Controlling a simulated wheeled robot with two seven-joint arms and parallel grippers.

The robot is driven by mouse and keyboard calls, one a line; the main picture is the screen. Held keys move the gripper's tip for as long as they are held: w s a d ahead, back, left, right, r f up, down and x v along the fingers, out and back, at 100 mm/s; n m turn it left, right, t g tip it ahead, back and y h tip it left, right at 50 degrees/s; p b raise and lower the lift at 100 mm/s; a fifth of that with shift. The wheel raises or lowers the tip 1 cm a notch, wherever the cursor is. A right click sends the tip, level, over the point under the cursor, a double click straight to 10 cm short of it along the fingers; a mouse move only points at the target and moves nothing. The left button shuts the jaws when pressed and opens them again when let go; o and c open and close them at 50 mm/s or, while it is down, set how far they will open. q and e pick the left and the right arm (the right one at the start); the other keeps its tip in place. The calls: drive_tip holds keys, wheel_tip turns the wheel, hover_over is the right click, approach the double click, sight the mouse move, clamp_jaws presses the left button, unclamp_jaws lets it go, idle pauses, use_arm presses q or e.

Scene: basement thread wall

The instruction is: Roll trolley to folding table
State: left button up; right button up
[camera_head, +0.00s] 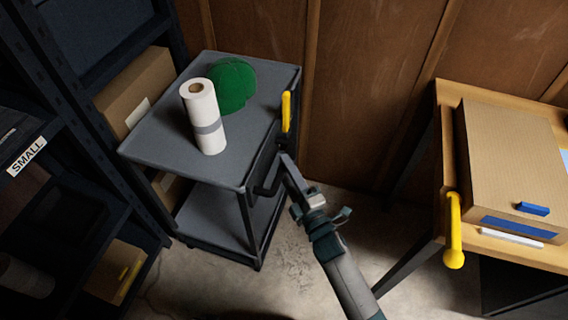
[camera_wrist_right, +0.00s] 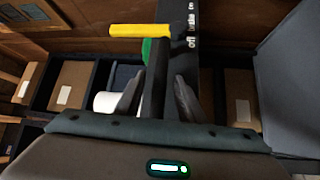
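The trolley (camera_head: 160,137) is a grey two-shelf cart beside the dark shelving. It carries a white paper roll (camera_head: 204,118) and a green cap (camera_head: 233,84). A yellow brake lever (camera_head: 287,111) stands up at its right side; it also shows in the right wrist view (camera_wrist_right: 139,31). A dark handle (camera_head: 266,188) sticks out below it. My right gripper (camera_head: 287,165) is at this handle. In the right wrist view its fingers stand either side of a dark bar (camera_wrist_right: 156,88), apparently with small gaps. The folding table (camera_head: 446,100) is at right. My left gripper is not in view.
Shelving (camera_head: 95,150) closes the left side. Concrete floor (camera_head: 290,245) is clear between trolley and table.

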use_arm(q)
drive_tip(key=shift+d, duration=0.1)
use_arm(e)
drive_tip(key=shift+x, duration=0.85)
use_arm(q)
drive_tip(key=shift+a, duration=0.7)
use_arm(e)
clamp_jaws()
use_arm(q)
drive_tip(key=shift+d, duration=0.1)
use_arm(e)
drive_tip(key=shift+s, duration=0.1)
